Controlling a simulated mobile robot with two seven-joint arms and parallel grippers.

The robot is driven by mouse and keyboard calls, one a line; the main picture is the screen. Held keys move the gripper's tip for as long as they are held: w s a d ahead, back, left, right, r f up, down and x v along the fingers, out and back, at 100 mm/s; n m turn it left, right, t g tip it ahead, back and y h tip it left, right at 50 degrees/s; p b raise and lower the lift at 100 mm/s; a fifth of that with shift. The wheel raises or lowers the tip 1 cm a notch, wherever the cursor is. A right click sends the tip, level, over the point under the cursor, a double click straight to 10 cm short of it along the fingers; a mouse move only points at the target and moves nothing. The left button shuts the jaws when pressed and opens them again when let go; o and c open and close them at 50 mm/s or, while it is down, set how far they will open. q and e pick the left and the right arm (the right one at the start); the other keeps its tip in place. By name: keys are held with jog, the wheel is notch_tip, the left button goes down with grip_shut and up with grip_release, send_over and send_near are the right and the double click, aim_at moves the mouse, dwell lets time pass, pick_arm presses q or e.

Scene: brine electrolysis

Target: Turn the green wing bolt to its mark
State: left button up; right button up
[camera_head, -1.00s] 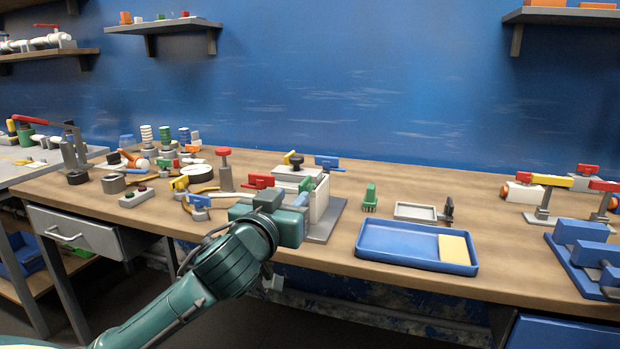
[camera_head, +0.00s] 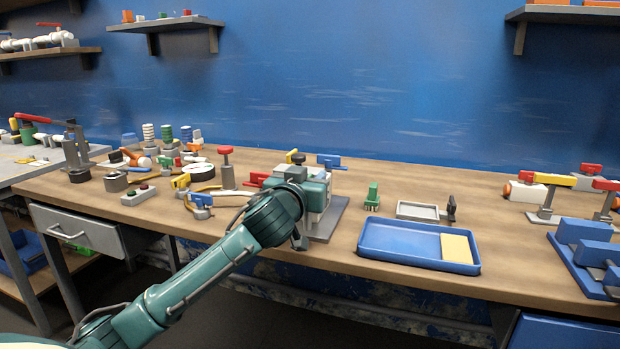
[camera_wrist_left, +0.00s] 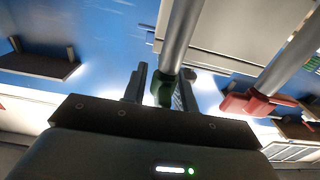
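The green wing bolt (camera_wrist_left: 162,88) shows in the left wrist view at the end of a grey rod. It lies between the two dark fingers of my left gripper (camera_wrist_left: 160,90). The fingers stand apart on either side of it; whether they touch it is unclear. In the head view my left gripper's body is against the near side of the pale cell box (camera_head: 321,214) on a grey base plate (camera_head: 328,229), hiding the green bolt and the fingertips. No mark for the bolt can be made out. My right gripper is out of view.
A red handle (camera_wrist_left: 255,103) on another grey rod is close beside the left gripper. A blue tray (camera_head: 400,262) and green plug (camera_head: 372,197) lie to the right. A red-topped post (camera_head: 227,170) and blue-handled valve (camera_head: 201,200) stand left.

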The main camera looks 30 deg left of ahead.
pick_arm(q)
grip_shut()
